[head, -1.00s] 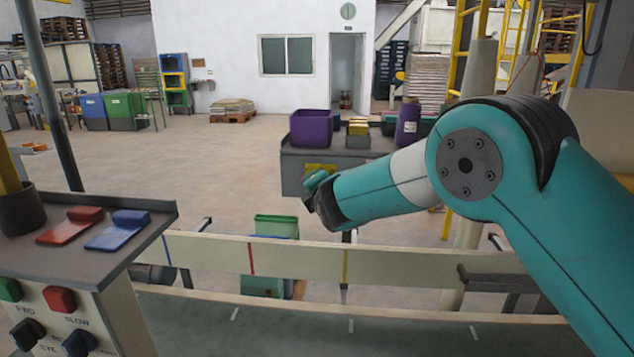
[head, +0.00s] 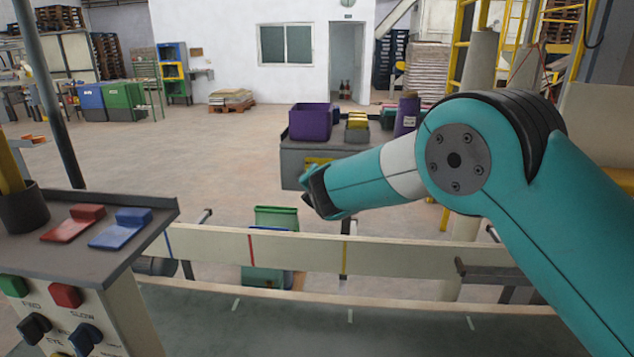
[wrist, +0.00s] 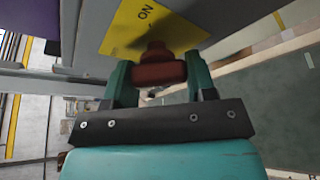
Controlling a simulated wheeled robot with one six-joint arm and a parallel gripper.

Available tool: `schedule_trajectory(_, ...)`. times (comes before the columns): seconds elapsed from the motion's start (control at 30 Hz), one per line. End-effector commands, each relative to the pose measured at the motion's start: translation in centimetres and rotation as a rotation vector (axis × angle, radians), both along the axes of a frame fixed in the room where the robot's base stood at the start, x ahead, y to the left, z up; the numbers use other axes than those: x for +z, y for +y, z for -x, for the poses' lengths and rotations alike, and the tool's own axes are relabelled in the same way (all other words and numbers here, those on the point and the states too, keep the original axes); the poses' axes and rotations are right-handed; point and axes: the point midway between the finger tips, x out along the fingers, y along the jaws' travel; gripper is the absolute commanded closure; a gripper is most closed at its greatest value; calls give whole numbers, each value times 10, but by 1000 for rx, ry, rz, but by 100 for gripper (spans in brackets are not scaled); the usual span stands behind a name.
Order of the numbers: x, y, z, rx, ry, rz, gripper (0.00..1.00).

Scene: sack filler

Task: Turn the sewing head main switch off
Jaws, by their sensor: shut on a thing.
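The main switch shows in the wrist view as a dark red handle (wrist: 158,73) in front of a yellow plate (wrist: 128,30) with letters on it. My gripper (wrist: 158,66) has one teal finger on each side of the handle and is shut on it. In the head view, my gripper (head: 310,192) is at the front of a grey cabinet, just below the yellow plate (head: 319,161). There the handle is hidden behind my gripper, and no switch position can be read.
The grey cabinet (head: 296,165) carries a purple bin (head: 310,122) and a purple cone (head: 406,115). A pale rail (head: 300,250) runs across below my arm. A control box with red and blue paddles (head: 120,228) stands at the left.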

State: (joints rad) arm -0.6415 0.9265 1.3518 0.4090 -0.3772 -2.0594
Motion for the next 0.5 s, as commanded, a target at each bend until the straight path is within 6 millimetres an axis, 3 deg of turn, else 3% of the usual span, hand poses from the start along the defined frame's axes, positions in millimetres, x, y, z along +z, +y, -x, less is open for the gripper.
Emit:
schedule_trajectory(0.03,-1,1,0,2,1,3,73)
schedule_trajectory(0.07,-1,1,0,2,1,3,44)
schedule_trajectory(0.17,-1,0,0,1,0,2,23)
schedule_trajectory(0.5,0,-1,3,0,0,1,23)
